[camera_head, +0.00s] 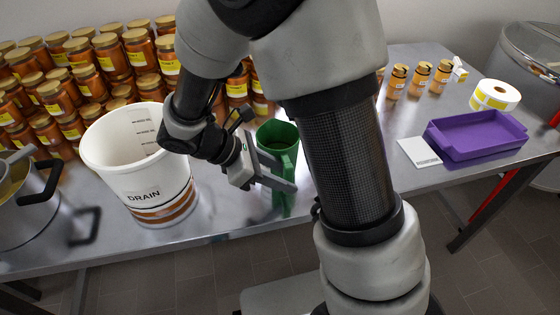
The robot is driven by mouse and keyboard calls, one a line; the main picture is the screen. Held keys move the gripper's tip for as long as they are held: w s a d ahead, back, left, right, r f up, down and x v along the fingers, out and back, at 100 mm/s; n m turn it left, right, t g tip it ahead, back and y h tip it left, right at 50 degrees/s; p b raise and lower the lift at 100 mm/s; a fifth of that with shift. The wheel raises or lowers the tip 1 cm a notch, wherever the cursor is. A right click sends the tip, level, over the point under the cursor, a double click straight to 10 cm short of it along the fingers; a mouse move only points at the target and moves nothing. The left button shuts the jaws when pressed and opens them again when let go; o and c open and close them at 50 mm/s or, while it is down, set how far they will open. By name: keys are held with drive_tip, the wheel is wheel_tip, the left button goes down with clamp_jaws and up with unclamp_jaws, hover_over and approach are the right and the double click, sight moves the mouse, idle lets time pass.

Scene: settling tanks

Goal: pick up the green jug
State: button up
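The green jug (278,133) stands upright on the steel table, right of the white bucket, with its open top towards me. My gripper (288,178) reaches in from the left at the jug's near side. Its two grey fingers are spread apart, with a green part of the jug, which looks like its handle, showing between and below them. I cannot tell whether either finger touches the jug. My arm hides what lies right of the jug.
A white bucket marked DRAIN (140,160) stands close left of my gripper; a steel pot (28,205) is farther left. Many honey jars (108,55) are stacked behind. A purple tray (476,136), a label roll (495,95) and small jars (420,77) are on the right.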

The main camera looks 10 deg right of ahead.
drive_tip(key=shift+x, duration=1.05)
clamp_jaws()
drive_tip(key=shift+r, duration=0.1)
